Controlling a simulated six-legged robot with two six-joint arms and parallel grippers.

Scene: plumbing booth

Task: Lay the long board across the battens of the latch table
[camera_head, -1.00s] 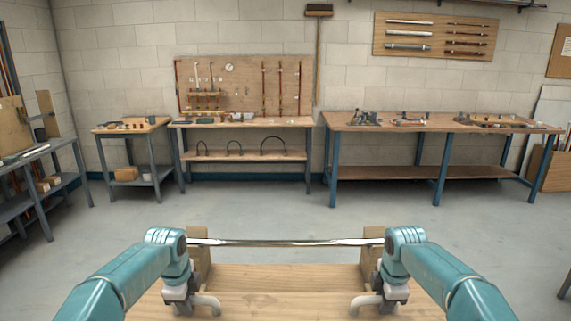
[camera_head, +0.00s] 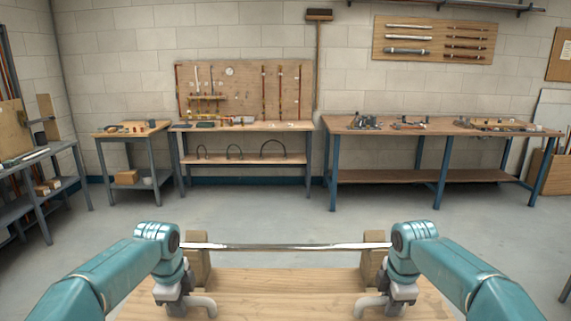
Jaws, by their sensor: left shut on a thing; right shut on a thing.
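The long board (camera_head: 288,290) is a pale wooden plank across the bottom middle of the head view, running out of the frame below. My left gripper (camera_head: 190,303) is at its left part and my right gripper (camera_head: 383,303) at its right part. Both are shut on the board; the contact itself is partly hidden by the grippers and wrists. Just beyond the board's far edge, a shiny metal bar (camera_head: 285,246) spans two wooden blocks (camera_head: 203,256). I cannot tell which surface is the latch table, and no battens are clearly visible.
Open grey floor (camera_head: 270,210) lies beyond the board. Along the back wall stand a small table (camera_head: 160,127), a workbench with a pegboard (camera_head: 240,127) and a long blue-legged bench (camera_head: 440,124) with tools. A grey shelf unit (camera_head: 60,150) stands at the left.

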